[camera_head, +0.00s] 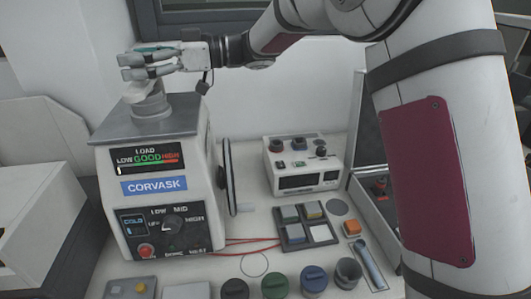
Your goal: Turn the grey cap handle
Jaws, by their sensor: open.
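The press (159,160) is a pale box marked CORVASK, with a grey top plate, a LOAD display and a dial panel. A round grey cap (152,104) stands on the top plate. A paler piece, which looks like its handle (140,90), shows on top of the cap just under my gripper. My gripper (124,65) is open, reaches in from the right and points left above the cap. Its fingers partly hide the top of the cap, and I cannot tell whether they touch the handle.
A small white device (304,165) with knobs stands to the right. A dark tray (306,227) of square blocks, several round jars and a red cable lie in front. A pale box (35,190) stands at the left. A wall rises close behind the press.

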